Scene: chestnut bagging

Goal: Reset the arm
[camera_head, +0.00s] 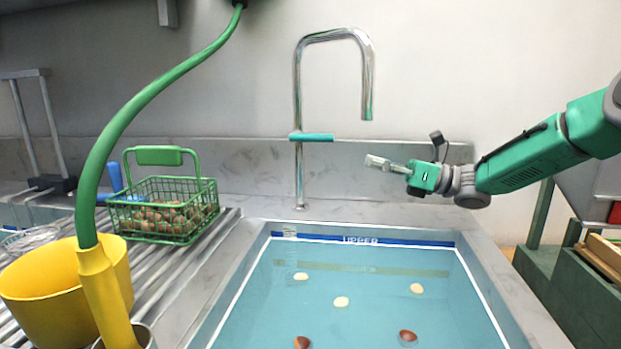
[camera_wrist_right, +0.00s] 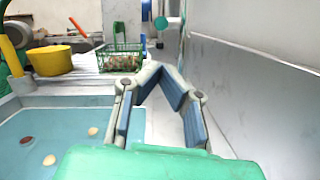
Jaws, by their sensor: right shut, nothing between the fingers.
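My right arm (camera_head: 530,155) comes in from the right in the head view. My right gripper (camera_head: 377,162) points left above the far right part of the sink, clear of the water and of every object. In the right wrist view its two jointed fingers (camera_wrist_right: 161,76) show, shut and with nothing between them. My left gripper is not in view.
A water-filled sink (camera_head: 370,268) holds several chestnuts. A green wire basket (camera_head: 150,229) of chestnuts and a yellow bucket (camera_head: 25,290) stand at left. A tall faucet (camera_head: 297,100) stands behind the sink.

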